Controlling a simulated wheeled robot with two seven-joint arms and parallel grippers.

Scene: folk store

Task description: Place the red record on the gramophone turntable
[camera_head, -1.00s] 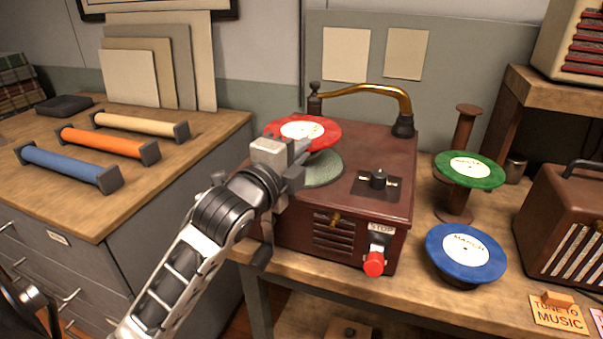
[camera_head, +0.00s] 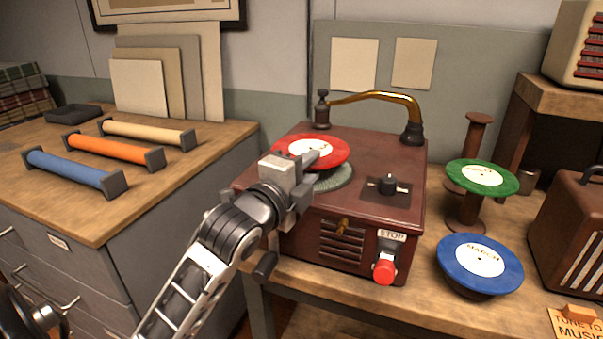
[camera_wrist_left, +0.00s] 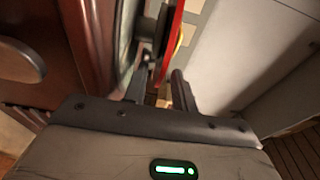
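The red record (camera_head: 325,145) with a white label is held by my left gripper (camera_head: 312,161), just above the gramophone's green-grey turntable (camera_head: 336,183). It is offset toward the back left of the turntable and covers part of it. In the left wrist view the red record (camera_wrist_left: 173,35) shows edge-on between the fingers of my left gripper (camera_wrist_left: 162,90), with the turntable (camera_wrist_left: 126,35) close beside it. The gramophone (camera_head: 300,222) is a dark red box with a brass tonearm (camera_head: 375,95) at its back. My right gripper is not in view.
A green record (camera_head: 500,183) sits on a wooden spool stand and a blue record (camera_head: 505,275) lies at the right. A black knob (camera_head: 389,184) and a red STOP button (camera_head: 384,272) are on the gramophone. A cabinet top with coloured cylinders (camera_head: 100,148) stands at the left.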

